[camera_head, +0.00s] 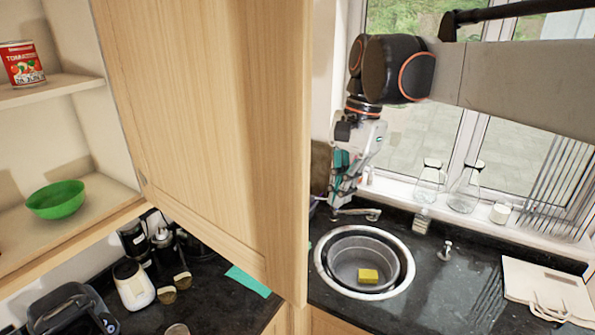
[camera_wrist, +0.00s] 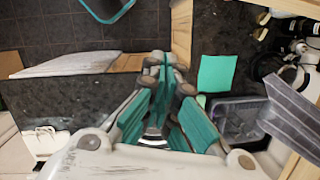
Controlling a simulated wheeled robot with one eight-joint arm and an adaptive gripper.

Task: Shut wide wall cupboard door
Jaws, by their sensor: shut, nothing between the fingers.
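The wide wall cupboard door (camera_head: 205,110) is a light wood panel standing open across the middle of the head view. Its cupboard (camera_head: 75,125) is open at the left, with shelves showing. My gripper (camera_head: 338,200) is shut and empty, to the right of the door's free edge and apart from it in the picture, above the sink area. In the wrist view my gripper's teal fingers (camera_wrist: 168,75) are together with nothing between them. I cannot tell for sure whether the wood strip (camera_wrist: 182,30) beyond them is the door.
A tomato can (camera_head: 22,64) and a green bowl (camera_head: 56,199) stand on the cupboard shelves. Below are a round sink (camera_head: 408,250) with a yellow sponge (camera_head: 368,276), glass bottles (camera_head: 467,187) on the sill, and a white jar (camera_head: 133,285) on the dark counter.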

